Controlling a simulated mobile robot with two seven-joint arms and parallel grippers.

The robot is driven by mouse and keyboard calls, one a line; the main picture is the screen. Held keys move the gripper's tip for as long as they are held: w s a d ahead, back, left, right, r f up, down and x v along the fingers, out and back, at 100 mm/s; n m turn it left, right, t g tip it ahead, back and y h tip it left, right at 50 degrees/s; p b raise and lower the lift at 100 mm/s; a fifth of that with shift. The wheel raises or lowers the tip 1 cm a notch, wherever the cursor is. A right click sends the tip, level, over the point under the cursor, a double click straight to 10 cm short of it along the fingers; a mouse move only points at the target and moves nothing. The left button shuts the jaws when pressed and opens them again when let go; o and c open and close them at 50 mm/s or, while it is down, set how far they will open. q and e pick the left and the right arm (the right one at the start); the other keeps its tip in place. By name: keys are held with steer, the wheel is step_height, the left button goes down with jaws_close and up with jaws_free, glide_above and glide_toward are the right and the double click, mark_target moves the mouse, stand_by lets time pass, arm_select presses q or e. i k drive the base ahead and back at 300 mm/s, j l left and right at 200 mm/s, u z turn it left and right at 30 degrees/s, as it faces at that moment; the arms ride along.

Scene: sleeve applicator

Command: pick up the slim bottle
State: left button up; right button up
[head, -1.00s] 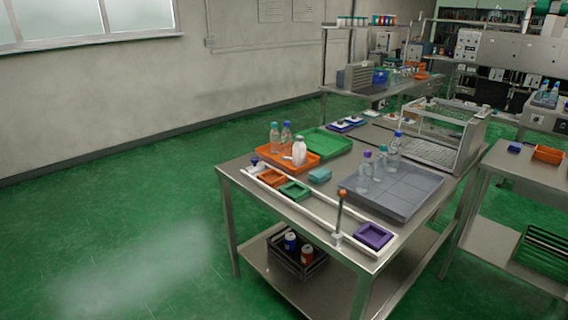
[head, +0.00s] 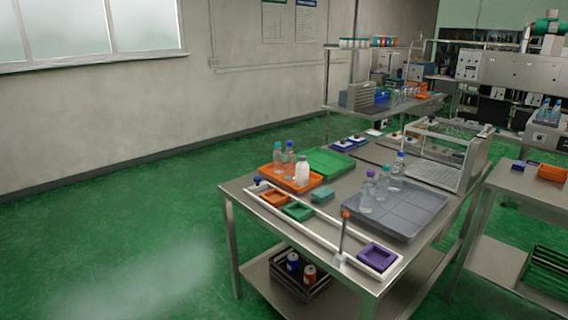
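Several capped bottles stand on the steel table, and I cannot tell for sure which is the slim one. On the orange tray (head: 263,173) stand a clear bottle with a teal cap (head: 278,160), a clear bottle with a bluish cap (head: 289,158) and a white bottle (head: 302,172). On the grey divided tray (head: 408,216) stand clear bottles with a purple cap (head: 367,194), a teal cap (head: 383,186) and a blue cap (head: 399,168). All are upright. Neither of my grippers is in view.
The steel table (head: 237,188) has a white rail frame along its front with small orange, green and purple trays (head: 377,257). A post with an orange knob (head: 345,214) rises there. A lower shelf holds a dark crate (head: 317,286). Green floor (head: 120,220) is clear to the left.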

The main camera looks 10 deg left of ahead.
mark_target(278, 154)
steer(key=i+j+u, duration=0.35)
steer(key=i+u, duration=0.65)
steer(key=i+j+u, duration=0.1)
steer(key=i+u, duration=0.2)
steer(key=i, duration=0.4)
steer(key=i+u, duration=0.25)
steer(key=i, duration=1.85)
steer(key=i+z, duration=0.5)
steer(key=i+j+z, duration=0.25)
steer(key=i+z, duration=0.4)
steer(key=z, duration=0.3)
steer(key=i+j+z, duration=0.1)
steer(key=z, duration=0.35)
steer(key=i+j+z, duration=0.15)
steer(key=z, duration=0.3)
steer(key=i+j+z, duration=0.1)
steer(key=z, duration=0.35)
steer(key=i+j+z, duration=0.1)
steer(key=z, duration=0.35)
steer(key=i+j+z, duration=0.15)
steer(key=z, duration=0.3)
